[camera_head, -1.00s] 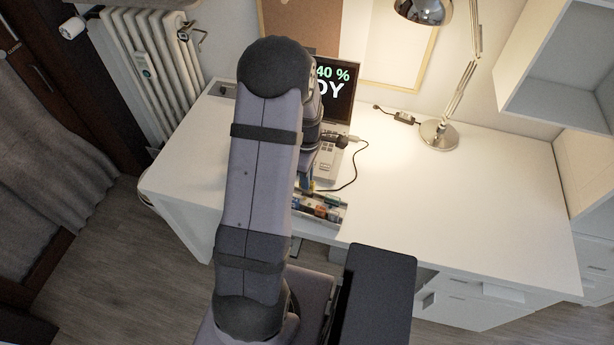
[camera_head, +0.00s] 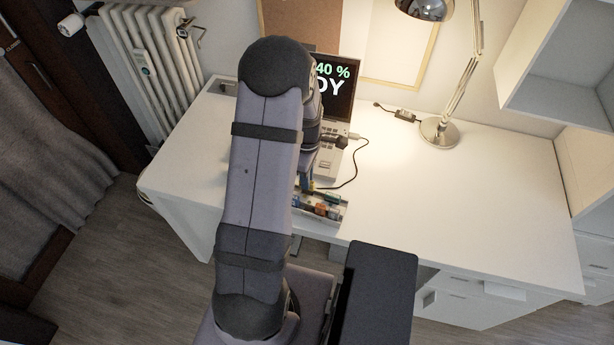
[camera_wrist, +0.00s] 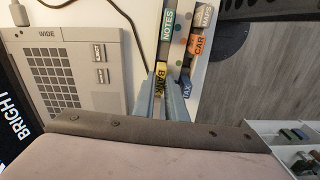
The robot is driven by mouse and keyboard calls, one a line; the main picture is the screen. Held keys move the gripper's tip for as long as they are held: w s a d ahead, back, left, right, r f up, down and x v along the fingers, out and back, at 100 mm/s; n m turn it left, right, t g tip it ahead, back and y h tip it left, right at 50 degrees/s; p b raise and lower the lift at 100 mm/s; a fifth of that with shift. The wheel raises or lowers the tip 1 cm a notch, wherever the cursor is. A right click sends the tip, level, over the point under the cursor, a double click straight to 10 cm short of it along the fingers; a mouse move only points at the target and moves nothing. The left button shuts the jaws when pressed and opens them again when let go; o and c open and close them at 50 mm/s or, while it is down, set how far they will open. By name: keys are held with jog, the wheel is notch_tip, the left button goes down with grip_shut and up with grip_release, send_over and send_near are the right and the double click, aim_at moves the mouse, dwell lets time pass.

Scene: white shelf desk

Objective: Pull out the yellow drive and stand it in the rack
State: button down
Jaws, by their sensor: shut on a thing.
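The yellow drive (camera_wrist: 159,82), lettered BANK, is between the fingers of my gripper (camera_wrist: 163,100) in the wrist view. My gripper is shut on it and hides part of it. Beside it are a green NOTES drive (camera_wrist: 166,30), an orange CAR drive (camera_wrist: 198,44), a blue TAX drive (camera_wrist: 186,84) and a grey drive (camera_wrist: 206,16). In the head view, the rack (camera_head: 320,207) with small coloured drives is at the desk's front edge, partly behind my arm. I cannot tell whether the yellow drive touches the rack.
The laptop (camera_head: 337,92) stands behind the rack; its grey base with side slots (camera_wrist: 75,75) fills the left of the wrist view. A black cable (camera_head: 355,165) curves beside it. A desk lamp (camera_head: 439,132) stands farther right. The desk's right side (camera_head: 470,205) is clear.

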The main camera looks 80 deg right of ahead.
jog(key=shift+f+b, duration=0.9)
jog(key=shift+f, duration=0.55)
jog(key=c, duration=1.7)
grip_release()
jog(key=shift+r, duration=0.15)
jog(key=shift+r+b, duration=0.65)
jog(key=shift+r, duration=2.9)
